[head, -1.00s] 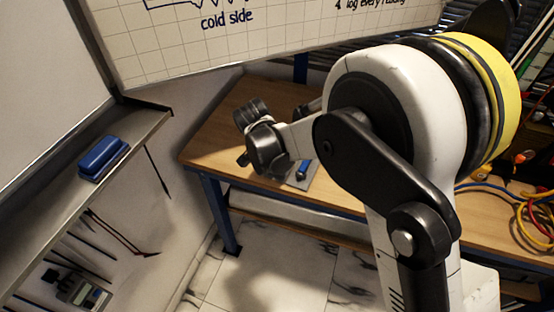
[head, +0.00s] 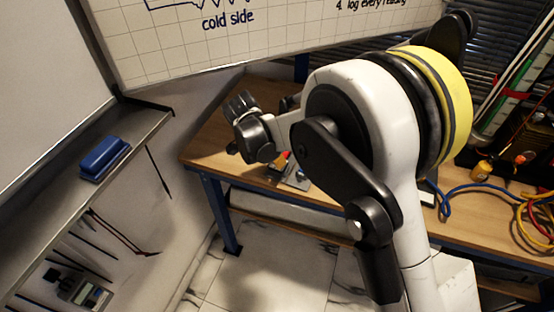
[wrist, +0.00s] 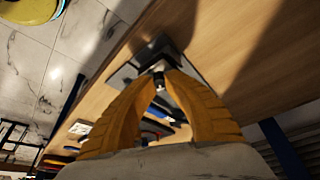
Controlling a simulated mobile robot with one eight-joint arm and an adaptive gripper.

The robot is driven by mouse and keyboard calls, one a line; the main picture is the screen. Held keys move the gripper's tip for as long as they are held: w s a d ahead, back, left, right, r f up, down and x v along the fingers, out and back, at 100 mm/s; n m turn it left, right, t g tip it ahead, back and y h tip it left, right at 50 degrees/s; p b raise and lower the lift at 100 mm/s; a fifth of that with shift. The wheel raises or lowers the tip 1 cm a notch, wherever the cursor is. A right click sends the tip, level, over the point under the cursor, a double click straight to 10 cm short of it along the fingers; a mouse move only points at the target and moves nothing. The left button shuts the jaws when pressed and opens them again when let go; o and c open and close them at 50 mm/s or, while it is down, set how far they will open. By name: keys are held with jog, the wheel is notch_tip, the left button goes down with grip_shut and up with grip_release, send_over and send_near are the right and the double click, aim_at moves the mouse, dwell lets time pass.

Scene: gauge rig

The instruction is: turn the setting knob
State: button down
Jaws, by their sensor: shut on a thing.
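In the wrist view my gripper (wrist: 158,82) has two thick orange fingers, their tips closed around a small dark knob (wrist: 158,70). The knob stands at a grey metal plate (wrist: 122,76) on the wooden bench. The fingers hide part of the knob, so I cannot read its setting. In the head view my arm covers most of this spot. A bit of orange finger and the plate (head: 297,181) show just below my wrist.
The wooden bench (head: 215,135) has bare top at its left end. Blue and yellow cables (head: 490,190) lie at its right. A whiteboard (head: 260,40) hangs above. A blue eraser (head: 103,155) rests on the ledge at left. Several dark and blue items (wrist: 160,128) show between my fingers.

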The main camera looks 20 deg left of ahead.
jog(key=c, duration=1.3)
grip_release()
jog(key=shift+c, duration=0.2)
jog(key=v, duration=1.2)
